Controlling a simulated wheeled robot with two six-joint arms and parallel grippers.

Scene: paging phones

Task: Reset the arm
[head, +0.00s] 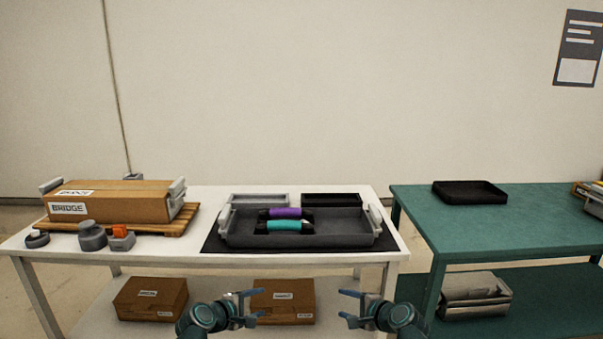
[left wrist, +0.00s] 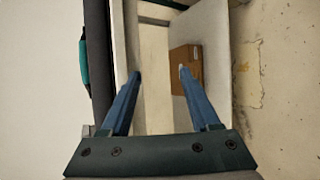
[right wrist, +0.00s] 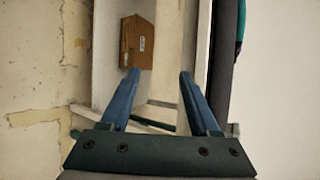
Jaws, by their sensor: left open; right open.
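My left gripper (head: 252,307) is open and empty in front of the white table, below its top in the head view. Its two blue fingers stand apart in the left wrist view (left wrist: 160,75). My right gripper (head: 346,306) is also open and empty, to the right of the left one. Its fingers stand apart in the right wrist view (right wrist: 158,75). Both are apart from the table and touch nothing that I can see.
The white table (head: 190,258) bears a dark tray (head: 340,230) with a purple phone (head: 285,212) and a teal phone (head: 287,225). At its left is a BRIDGE box (head: 120,203) on a wooden pallet (head: 165,229). A green table (head: 490,225) stands right with a black tray (head: 470,192).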

